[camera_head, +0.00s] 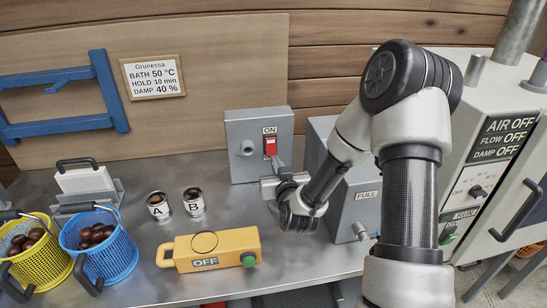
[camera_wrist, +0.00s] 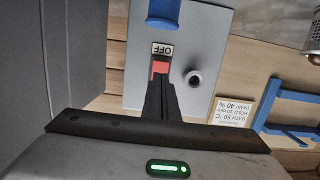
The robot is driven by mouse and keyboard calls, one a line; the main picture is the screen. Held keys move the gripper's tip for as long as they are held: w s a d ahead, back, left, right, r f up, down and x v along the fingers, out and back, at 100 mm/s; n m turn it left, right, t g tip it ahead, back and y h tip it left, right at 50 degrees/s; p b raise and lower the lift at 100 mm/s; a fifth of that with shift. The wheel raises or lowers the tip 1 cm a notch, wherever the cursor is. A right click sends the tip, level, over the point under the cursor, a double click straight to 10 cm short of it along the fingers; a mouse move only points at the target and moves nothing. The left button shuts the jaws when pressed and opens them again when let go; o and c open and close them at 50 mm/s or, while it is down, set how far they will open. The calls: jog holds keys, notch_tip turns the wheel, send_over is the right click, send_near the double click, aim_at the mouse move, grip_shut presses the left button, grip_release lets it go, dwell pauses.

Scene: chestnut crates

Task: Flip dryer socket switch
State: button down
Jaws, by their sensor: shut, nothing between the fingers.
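The dryer socket is a grey wall box (camera_head: 240,122) with a red rocker switch (camera_head: 270,147) under an "ON" label (camera_head: 269,130). In the wrist view, which is upside down, the red switch (camera_wrist: 160,68) shows beside an "OFF" label (camera_wrist: 162,49). A blue part (camera_wrist: 163,12) sits on the box beyond that label. A round grey knob (camera_wrist: 194,78) is beside the switch. My gripper (camera_head: 281,166) is shut and empty, just below the switch in the head view. Its dark fingers (camera_wrist: 160,88) overlap the switch's lower part in the wrist view; I cannot tell whether they touch it.
The white dryer panel (camera_head: 494,150) reads AIR, FLOW and DAMP OFF. A yellow "OFF" pendant (camera_head: 190,245), two cups (camera_head: 159,205) and wire baskets (camera_head: 118,260) occupy the steel bench.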

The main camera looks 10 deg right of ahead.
aim_at(272, 152)
jog(key=w, duration=0.3)
jog(key=w+f, duration=0.1)
jog(key=w, duration=0.1)
jog(key=shift+w+t+b, duration=0.2)
jog(key=shift+t+b, duration=0.2)
jog(key=shift+b, duration=0.85)
jog(key=shift+f, duration=0.1)
